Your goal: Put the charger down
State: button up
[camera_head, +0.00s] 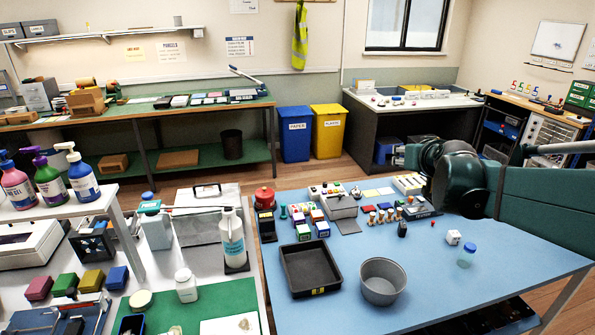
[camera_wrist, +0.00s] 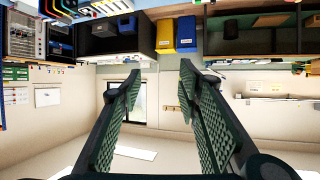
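My gripper (camera_head: 402,155) is raised above the far right part of the blue table (camera_head: 440,285). In the wrist view its two green-padded fingers (camera_wrist: 160,85) stand apart with nothing between them. No charger can be told for certain. A small white block with a dark mark (camera_head: 453,238) sits on the right of the blue table, below my gripper and apart from it. A small black upright item (camera_head: 402,229) stands left of it. Either is too small to name surely.
A black tray (camera_head: 292,280) and a grey round bowl (camera_head: 382,281) stand at the table's front left. A blue-lidded jar (camera_head: 466,255) is near the white block. Small boxes and stamps crowd the back. The right front is clear.

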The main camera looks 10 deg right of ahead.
jog(key=w+d+f+m+h+b, duration=0.1)
jog(key=w+d+h+b, duration=0.1)
jog(key=d, duration=0.7)
send_near(404, 228)
jog(key=shift+t+y, duration=0.3)
jog(key=x, duration=0.4)
jog(key=shift+d+f+p, duration=0.2)
jog(key=shift+f+p, duration=0.15)
jog(key=shift+p, duration=0.05)
jog(key=shift+w, duration=0.15)
jog(key=shift+p+x, duration=0.3)
jog(key=shift+x, duration=0.95)
jog(key=shift+d, duration=0.1)
jog(key=shift+w+d+f, duration=0.2)
jog(key=shift+w, duration=0.3)
jog(key=shift+b+x, duration=0.45)
jog(key=shift+x, duration=1.55)
jog(key=shift+d, duration=0.1)
jog(key=shift+c, duration=0.2)
